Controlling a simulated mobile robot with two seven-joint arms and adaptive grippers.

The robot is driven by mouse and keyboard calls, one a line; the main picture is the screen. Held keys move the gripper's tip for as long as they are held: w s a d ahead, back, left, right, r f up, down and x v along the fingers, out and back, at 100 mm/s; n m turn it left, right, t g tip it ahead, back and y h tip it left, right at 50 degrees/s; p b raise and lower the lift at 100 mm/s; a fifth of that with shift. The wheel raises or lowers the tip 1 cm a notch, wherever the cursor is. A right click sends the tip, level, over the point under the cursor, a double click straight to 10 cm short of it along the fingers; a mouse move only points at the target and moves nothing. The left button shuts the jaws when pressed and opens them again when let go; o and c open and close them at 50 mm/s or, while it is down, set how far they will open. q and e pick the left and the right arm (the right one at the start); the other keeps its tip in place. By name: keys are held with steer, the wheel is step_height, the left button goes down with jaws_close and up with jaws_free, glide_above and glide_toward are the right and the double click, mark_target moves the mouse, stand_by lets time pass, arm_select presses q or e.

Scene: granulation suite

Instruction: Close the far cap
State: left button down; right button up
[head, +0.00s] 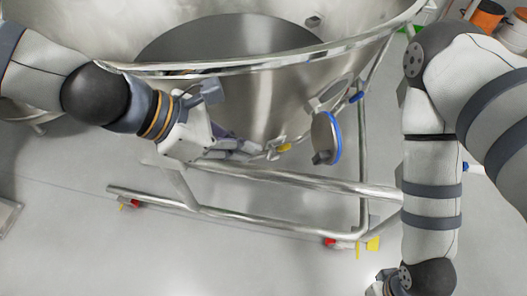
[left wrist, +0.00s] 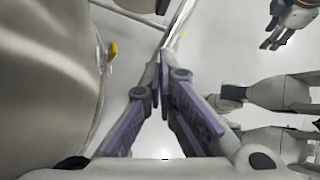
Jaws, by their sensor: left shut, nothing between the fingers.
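A round metal cap (head: 323,138) with a blue rim stands open on the outer wall of the steel vessel (head: 245,104), right of centre in the head view. I cannot tell whether this is the far cap. My left gripper (head: 250,149) is left of the cap, beside the lower vessel wall, and apart from the cap. The left wrist view shows its purple-grey fingers (left wrist: 161,75) together at the tips, with nothing between them. My right gripper shows at the upper right of the left wrist view (left wrist: 272,42), away from the vessel; its finger gap is too small to judge.
A tubular steel frame (head: 270,221) with red and yellow castor parts runs under the vessel. A small yellow part (head: 284,148) sits on the lower vessel between my left gripper and the cap. Orange-topped containers (head: 488,14) stand at upper right. The floor in front is clear.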

mark_target(324, 141)
arm_select(q)
steer(key=b+x, duration=0.2)
steer(key=x, duration=0.7)
steer(key=shift+s+d+f, duration=0.15)
steer(key=shift+f, duration=0.3)
steer(key=d, duration=0.3)
steer(key=shift+w+d, duration=0.3)
steer(key=shift+w, duration=0.05)
steer(key=shift+d+f, duration=0.1)
steer(key=shift+d, duration=0.2)
arm_select(e)
steer(key=s+f, duration=0.1)
steer(key=s+f+g, duration=0.1)
steer(key=shift+s+d+f, duration=0.2)
steer(key=shift+s+f, duration=0.15)
arm_select(q)
steer(key=shift+d, duration=0.1)
